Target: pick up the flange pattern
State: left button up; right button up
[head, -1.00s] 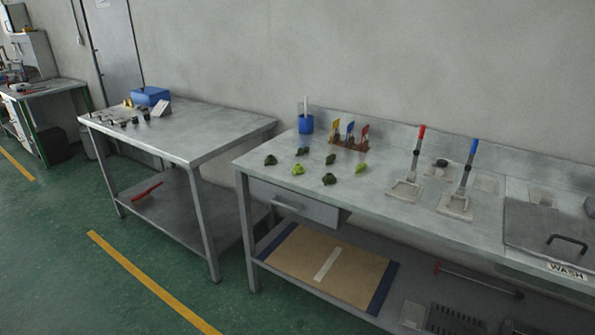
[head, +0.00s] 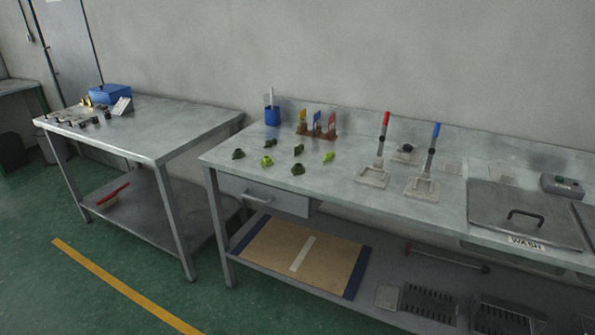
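Several small green wax-like pieces lie apart on the left part of the steel bench (head: 345,200). Two are bright green: one at the left (head: 267,161) and one at the right (head: 329,157). Others are dark green, including a far-left piece (head: 238,154), a middle piece (head: 298,150) and a front piece (head: 298,169). They are too small for me to tell which is the flange pattern. Neither of my grippers is in view.
A blue cup (head: 272,116) and a brown rack (head: 315,133) with coloured tools stand behind the pieces. Red-handled (head: 384,135) and blue-handled (head: 431,150) tools stand to the right. A WASH lid (head: 520,212) lies farther right. A second table (head: 165,135) stands left, with floor between.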

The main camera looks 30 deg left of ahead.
aim_at(267, 161)
jog(key=u, duration=0.7)
